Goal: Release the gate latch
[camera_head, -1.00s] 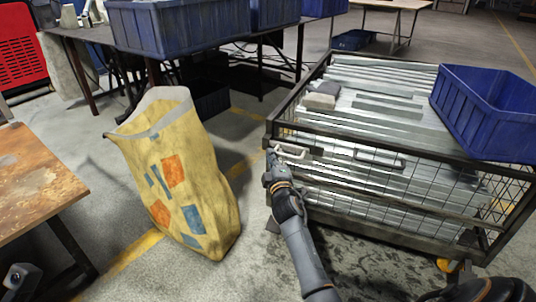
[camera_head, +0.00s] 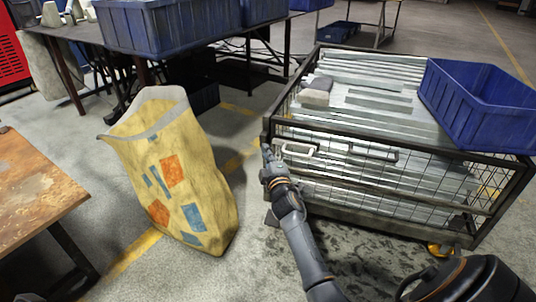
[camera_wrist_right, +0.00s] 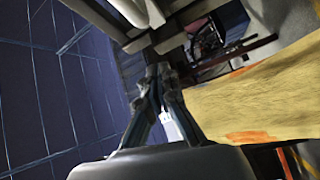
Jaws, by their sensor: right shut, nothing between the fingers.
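The wire cage cart (camera_head: 400,144) has a dark frame and a mesh gate on its near side. A pale loop handle (camera_head: 298,149) sits at the gate's upper left; a darker handle (camera_head: 373,153) is further right. I cannot tell which part is the latch. My right gripper (camera_head: 266,150) is at the cart's near left corner post, just left of the pale handle. In the right wrist view its fingers (camera_wrist_right: 160,78) are together and empty, close to the cage frame; contact is unclear. The pale handle (camera_wrist_right: 145,12) shows beyond them. My left gripper is not recognisable.
A yellow sack (camera_head: 180,175) stands on the floor left of my right arm. A blue bin (camera_head: 480,104) rests on the cart's right side, over metal bars (camera_head: 375,75). A rusty-topped table (camera_head: 35,185) is at left. A table with blue bins (camera_head: 165,25) stands behind.

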